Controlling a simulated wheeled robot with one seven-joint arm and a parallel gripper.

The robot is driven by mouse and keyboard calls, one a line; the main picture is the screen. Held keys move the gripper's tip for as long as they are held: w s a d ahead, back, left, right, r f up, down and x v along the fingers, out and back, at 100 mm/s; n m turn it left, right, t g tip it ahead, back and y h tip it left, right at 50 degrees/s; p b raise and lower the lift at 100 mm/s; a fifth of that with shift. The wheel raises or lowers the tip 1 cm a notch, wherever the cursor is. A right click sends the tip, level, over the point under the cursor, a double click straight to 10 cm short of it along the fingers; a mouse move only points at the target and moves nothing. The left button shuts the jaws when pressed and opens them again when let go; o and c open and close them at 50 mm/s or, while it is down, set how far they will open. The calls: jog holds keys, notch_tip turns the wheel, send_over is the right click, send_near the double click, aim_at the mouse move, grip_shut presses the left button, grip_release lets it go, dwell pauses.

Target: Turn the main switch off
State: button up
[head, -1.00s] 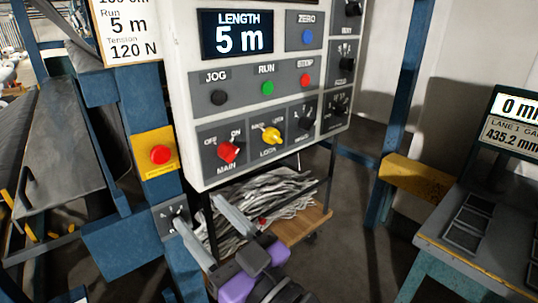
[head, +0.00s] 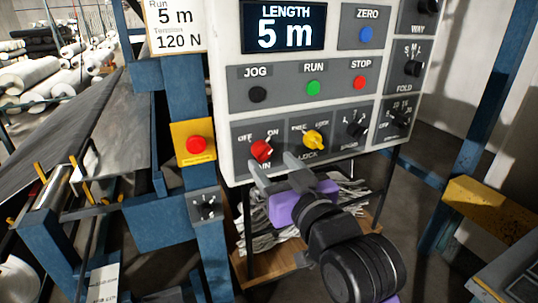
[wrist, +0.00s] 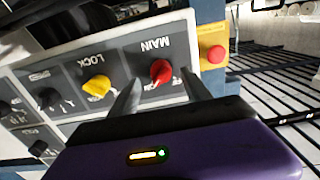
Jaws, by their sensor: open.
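The red main switch knob (head: 261,150) is on the lower left of the white control panel (head: 226,100), between the OFF and ON labels. It appears turned toward ON, though its pointer is small. My gripper (head: 270,161) is open and empty. Its fingertips are just below and in front of the knob, partly covering the MAIN label. In the wrist view the panel is upside down; the red knob (wrist: 161,72) shows between the two spread fingers (wrist: 161,78). I cannot tell whether either finger touches it.
A yellow lock knob (head: 314,140) is just right of the main switch. A red button on a yellow plate (head: 195,144) is on the blue post at the left. Black, green and red buttons sit above. A shelf with grey scrap (head: 254,238) is below the panel.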

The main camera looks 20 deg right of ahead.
aim_at(267, 157)
jog(key=shift+w, duration=1.9)
grip_shut()
